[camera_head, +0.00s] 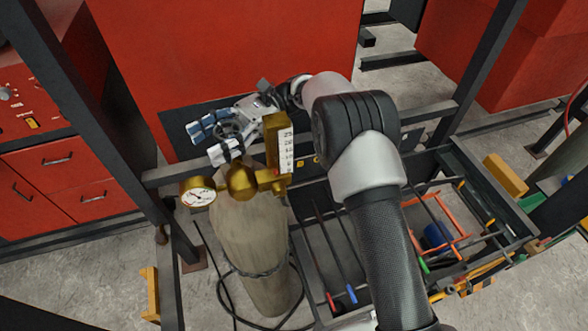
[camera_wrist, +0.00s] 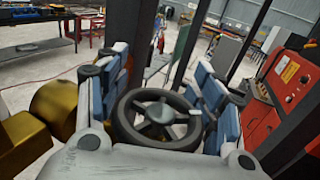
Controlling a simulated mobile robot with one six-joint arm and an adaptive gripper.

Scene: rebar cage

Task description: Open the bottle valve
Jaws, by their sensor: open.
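A tall beige gas bottle (camera_head: 245,235) stands upright in the head view, with brass valve fittings (camera_head: 242,181) on top. A dark round handwheel, the bottle valve (camera_head: 229,129), shows partly between my fingers. The wrist view shows the spoked handwheel (camera_wrist: 158,117) more clearly. I cannot tell whether either pad touches the rim.
A round pressure gauge (camera_head: 197,191) and a brass flow meter (camera_head: 278,142) sit close beside the wheel. Dark frame posts (camera_head: 97,118) stand at the left. A red cabinet (camera_head: 230,50) is behind. A tool rack (camera_head: 440,225) with rods lies to the right.

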